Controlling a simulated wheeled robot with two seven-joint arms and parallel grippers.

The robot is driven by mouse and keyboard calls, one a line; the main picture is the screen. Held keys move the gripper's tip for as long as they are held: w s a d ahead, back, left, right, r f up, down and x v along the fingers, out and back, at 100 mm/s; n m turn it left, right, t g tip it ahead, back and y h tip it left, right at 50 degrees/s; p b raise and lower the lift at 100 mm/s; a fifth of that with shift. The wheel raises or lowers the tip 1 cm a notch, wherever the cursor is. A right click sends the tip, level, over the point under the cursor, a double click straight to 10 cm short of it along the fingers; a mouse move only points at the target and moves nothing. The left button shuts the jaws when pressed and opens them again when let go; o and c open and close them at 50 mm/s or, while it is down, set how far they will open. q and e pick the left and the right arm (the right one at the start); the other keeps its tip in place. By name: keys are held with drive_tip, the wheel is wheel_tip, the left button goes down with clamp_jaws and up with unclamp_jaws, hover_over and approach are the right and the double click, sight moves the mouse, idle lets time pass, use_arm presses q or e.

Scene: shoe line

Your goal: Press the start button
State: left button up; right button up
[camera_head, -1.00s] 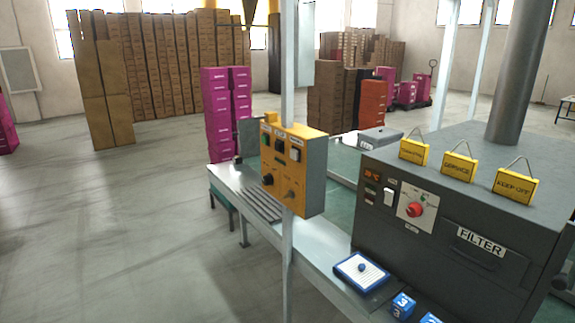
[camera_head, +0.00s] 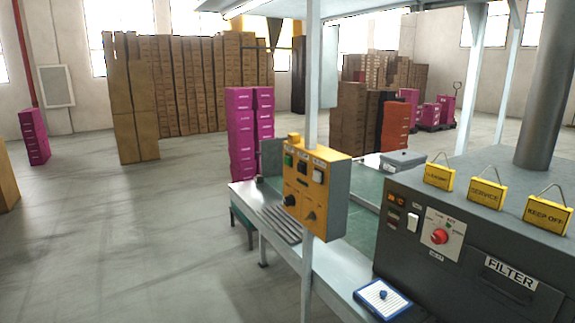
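A yellow control box (camera_head: 318,190) is fixed to a pale upright post in the middle of the view. Its face carries a green button (camera_head: 288,160), a dark button beside it, a pale button at the right, and dark knobs below. The labels on it are too small to read, so I cannot tell which one is marked start. A grey machine to the right has its own panel with a red knob (camera_head: 439,236) and a white rocker switch (camera_head: 413,222). Neither of my grippers is in view.
The conveyor table (camera_head: 330,262) runs under the box, with a blue-and-white pad (camera_head: 383,298) on its near edge. Yellow signs (camera_head: 486,193) stand on the grey machine. Magenta box stacks (camera_head: 241,135) stand behind the table.

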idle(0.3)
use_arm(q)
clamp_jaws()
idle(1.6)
